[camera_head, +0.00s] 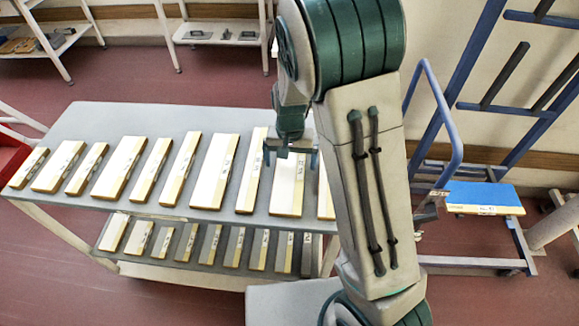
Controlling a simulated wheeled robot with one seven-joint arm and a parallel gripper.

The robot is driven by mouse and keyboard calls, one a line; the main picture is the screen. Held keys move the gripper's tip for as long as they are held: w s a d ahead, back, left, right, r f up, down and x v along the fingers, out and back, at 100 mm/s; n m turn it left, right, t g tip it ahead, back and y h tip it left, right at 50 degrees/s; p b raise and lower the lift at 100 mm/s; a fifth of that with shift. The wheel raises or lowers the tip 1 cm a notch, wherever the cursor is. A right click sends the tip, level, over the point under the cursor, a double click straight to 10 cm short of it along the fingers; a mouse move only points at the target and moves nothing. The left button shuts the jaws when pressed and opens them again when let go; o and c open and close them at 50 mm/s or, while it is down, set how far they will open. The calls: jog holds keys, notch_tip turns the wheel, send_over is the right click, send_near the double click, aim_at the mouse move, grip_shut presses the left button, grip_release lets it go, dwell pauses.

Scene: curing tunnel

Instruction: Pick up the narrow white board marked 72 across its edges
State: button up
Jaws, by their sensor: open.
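A row of pale, cream-to-white boards lies on the grey top shelf of a cart. Narrow ones include boards at the left end (28,168) and (86,169), and in the middle (151,170) and (180,169). Small dark marks show on them, but they are too small to read, so I cannot tell which is 72. My gripper (290,160) points down with its fingers apart and empty. It appears over the far part of a wider board (287,192) near the right of the row. My arm hides part of the row's right end.
The cart's lower shelf (113,268) holds more boards, some pale and some grey. A blue-framed trolley (470,262) at the right carries a board with a blue top (483,196). White racks (215,32) stand at the back. The red floor is open behind the cart.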

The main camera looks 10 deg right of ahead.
jog(key=shift+f, duration=0.8)
jog(key=shift+c, duration=0.4)
jog(key=c, duration=1.1)
jog(key=shift+r, duration=0.1)
